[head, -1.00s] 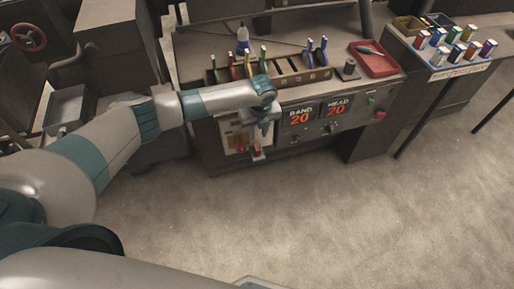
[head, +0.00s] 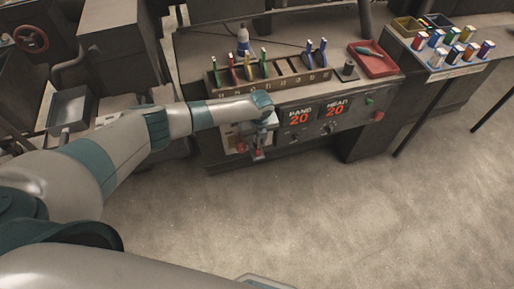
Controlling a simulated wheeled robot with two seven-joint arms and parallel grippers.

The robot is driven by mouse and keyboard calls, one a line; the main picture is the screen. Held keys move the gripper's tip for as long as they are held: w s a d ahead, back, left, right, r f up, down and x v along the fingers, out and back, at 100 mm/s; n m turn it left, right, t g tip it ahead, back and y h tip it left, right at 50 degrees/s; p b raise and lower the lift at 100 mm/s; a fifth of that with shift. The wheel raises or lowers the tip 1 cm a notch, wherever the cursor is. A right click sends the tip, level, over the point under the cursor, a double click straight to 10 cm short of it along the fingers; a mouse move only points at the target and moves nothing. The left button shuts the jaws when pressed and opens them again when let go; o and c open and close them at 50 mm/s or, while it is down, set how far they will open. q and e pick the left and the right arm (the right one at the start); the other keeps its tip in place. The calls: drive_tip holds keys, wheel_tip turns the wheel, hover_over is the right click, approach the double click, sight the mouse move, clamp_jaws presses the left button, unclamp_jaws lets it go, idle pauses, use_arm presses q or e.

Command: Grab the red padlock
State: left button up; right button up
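The red padlock (head: 258,154) shows as a small red shape low on the front of the grey machine, just below my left gripper (head: 259,146). My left gripper points down in front of a pale panel (head: 232,138) on the machine's front. Its fingers are at or right beside the padlock. The fingers are too small to tell whether they are open or shut, or whether they touch it. Another small red part (head: 241,147) shows on the panel to the left. My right gripper is not in view.
The machine front has displays (head: 318,112) reading BAND 20 and HEAD 20, and a red button (head: 378,116). On top stand a slotted rack (head: 290,72) with coloured pieces, a white bottle (head: 243,42) and a red tray (head: 372,62). The floor in front is clear.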

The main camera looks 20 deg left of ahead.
use_arm(q)
clamp_jaws()
idle(0.4)
drive_tip(key=shift+r+b, duration=0.3)
drive_tip(key=shift+r, duration=0.55)
wheel_tip(320, 180, up, 2)
drive_tip(key=shift+w+r+b, duration=0.1)
drive_tip(key=shift+r+b, duration=0.15)
drive_tip(key=shift+b, duration=0.2)
drive_tip(key=s+d+r+b, duration=0.2)
drive_tip(key=s+d+r, duration=0.4)
drive_tip(key=s, duration=0.3)
drive_tip(key=shift+s+d+r, duration=0.15)
drive_tip(key=shift+d+r, duration=0.25)
drive_tip(key=shift+d, duration=0.25)
